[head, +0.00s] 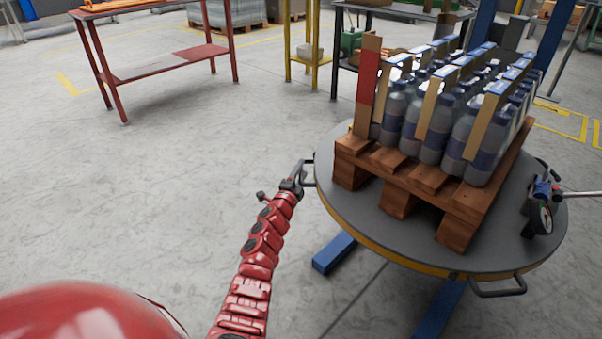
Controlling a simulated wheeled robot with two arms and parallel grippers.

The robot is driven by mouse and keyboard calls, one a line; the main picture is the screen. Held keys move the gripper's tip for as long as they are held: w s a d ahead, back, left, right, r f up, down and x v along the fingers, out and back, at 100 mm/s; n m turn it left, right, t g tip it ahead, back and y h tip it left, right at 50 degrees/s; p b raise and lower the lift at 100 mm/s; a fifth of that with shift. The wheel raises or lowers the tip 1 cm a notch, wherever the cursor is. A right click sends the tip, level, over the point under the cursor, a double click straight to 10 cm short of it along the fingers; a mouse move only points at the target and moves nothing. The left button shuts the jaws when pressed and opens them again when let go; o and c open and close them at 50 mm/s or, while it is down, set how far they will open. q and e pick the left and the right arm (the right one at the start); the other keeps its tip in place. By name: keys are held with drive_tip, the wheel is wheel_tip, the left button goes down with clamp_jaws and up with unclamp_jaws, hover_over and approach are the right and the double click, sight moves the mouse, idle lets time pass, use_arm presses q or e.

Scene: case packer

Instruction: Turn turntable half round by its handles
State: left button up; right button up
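The round grey turntable (345,205) with a yellow rim stands at the right on blue legs. It carries a wooden pallet (400,190) loaded with several shrink-wrapped bottles (432,125). One handle (309,185) is on its left edge, another (498,289) on its front edge, and part of another (545,169) shows at the right. My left gripper (299,171) is at the left handle and overlaps its outer bar. The fingers are too small and overlapped to tell whether they are closed on it. My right gripper is not in view.
A device with a round gauge (543,217) and a rod reaching right sits at the turntable's right edge. A red table (150,68) stands back left, a yellow frame (303,45) behind. The floor left of the turntable is clear.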

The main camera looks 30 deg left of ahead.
use_arm(q)
clamp_jaws()
idle(1.3)
